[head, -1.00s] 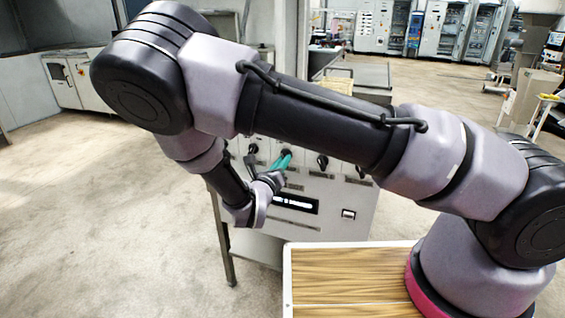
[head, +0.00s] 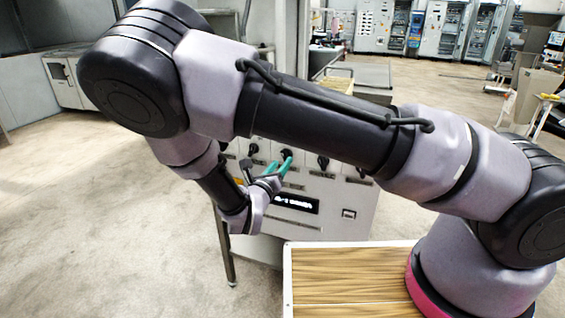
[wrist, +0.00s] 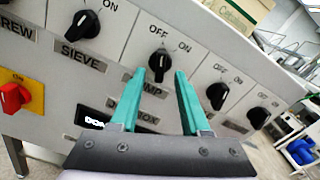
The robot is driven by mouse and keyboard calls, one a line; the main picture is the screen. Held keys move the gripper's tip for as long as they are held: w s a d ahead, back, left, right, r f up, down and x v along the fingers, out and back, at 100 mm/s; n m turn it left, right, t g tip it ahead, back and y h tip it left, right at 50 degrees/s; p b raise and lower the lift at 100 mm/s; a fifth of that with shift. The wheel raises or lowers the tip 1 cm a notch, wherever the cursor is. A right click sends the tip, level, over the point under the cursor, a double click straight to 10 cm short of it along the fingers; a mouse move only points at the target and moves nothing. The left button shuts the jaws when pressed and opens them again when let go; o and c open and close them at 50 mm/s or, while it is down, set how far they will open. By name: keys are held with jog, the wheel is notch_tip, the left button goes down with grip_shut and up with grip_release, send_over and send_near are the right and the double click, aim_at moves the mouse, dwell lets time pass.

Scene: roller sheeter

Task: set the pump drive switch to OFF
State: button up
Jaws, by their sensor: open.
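The pump drive switch is a black rotary knob (wrist: 160,62) on a light grey panel, with OFF and ON printed above it. Its label below ends in "MP" and is partly hidden by a finger. The knob's handle looks near upright in the wrist view; I cannot surely tell which mark it points to. My gripper (wrist: 160,74) is open, its teal fingers spread to the left and right of the knob, tips close to it. I cannot tell if they touch. In the head view my gripper (head: 280,164) is in front of the panel.
The SIEVE knob (wrist: 82,24) is left of the pump knob, and another black knob (wrist: 217,95) is close on the right. A red knob on a yellow plate (wrist: 13,97) is at far left. A lit display (head: 297,203) sits below the knobs.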

jog(key=v, duration=0.8)
jog(key=shift+s, duration=0.3)
jog(key=d+r+m+g+h, duration=0.1)
jog(key=d+r+m+g, duration=0.55)
jog(key=d+m, duration=0.35)
jog(key=d+r+m+g+h, duration=0.1)
jog(key=d+r+m+g, duration=0.5)
jog(key=d+m+g, duration=0.4)
jog(key=s+d+r+m+t+y, duration=0.2)
jog(key=s+r+m+y, duration=0.1)
jog(key=r+m, duration=0.4)
jog(key=s+d+r+m+t+y, duration=0.2)
jog(key=d+r+m+y, duration=0.1)
jog(key=r+m, duration=0.4)
jog(key=s+d+r+m+t+y, duration=0.2)
jog(key=s+d+r+m+y, duration=0.1)
jog(key=r+m, duration=0.3)
jog(key=shift+s+d+r+m+t+y, duration=0.35)
jog(key=shift+r+y, duration=0.25)
jog(key=shift+r, duration=0.4)
jog(key=shift+a, duration=0.1)
